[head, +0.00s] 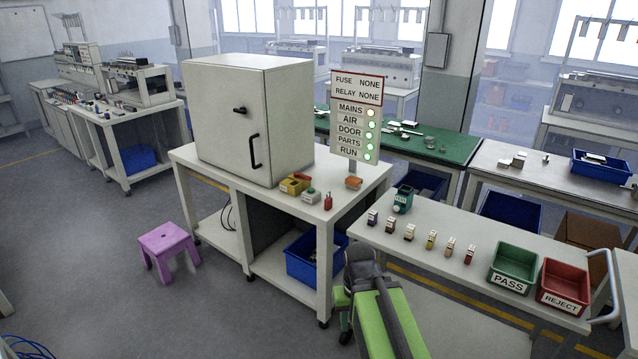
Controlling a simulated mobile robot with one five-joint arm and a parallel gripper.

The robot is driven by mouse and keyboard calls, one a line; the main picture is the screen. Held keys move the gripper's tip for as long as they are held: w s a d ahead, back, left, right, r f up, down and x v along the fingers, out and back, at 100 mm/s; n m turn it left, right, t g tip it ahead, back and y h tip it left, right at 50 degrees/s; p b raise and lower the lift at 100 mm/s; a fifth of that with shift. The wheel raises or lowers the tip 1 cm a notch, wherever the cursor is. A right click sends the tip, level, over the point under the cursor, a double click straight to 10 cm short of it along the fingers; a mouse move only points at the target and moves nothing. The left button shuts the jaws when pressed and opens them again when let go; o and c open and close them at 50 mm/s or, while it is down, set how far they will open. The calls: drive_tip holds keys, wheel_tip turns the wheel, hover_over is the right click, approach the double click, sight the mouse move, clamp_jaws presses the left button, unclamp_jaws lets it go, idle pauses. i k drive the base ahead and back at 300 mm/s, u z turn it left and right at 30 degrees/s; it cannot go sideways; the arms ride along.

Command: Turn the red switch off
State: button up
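A small upright red switch (328,202) is at the front of the white bench (265,204), right of a small box with a green button (310,196). Its lever position is too small to tell. The status sign (357,116) behind it reads FUSE NONE and RELAY NONE. Its lamps for MAINS, AIR, DOOR, PARTS and RUN all glow green. My green and grey arm (385,318) is at the bottom middle, in front of the bench and apart from the switch. No gripper fingers show.
A closed white cabinet (215,112) stands on the bench, near a yellow and red box (295,185) and an orange item (353,183). A white trolley (435,268) at right bears PASS (510,281) and REJECT (563,300) bins. A purple stool (165,241) stands left on open floor.

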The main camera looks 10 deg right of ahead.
sight(296, 174)
drive_tip(key=z, duration=0.55)
drive_tip(key=k, duration=0.15)
drive_tip(key=u, duration=0.75)
drive_tip(key=i, duration=1)
drive_tip(key=u, duration=0.5)
drive_tip(key=i, duration=1.65)
drive_tip(key=u, duration=0.3)
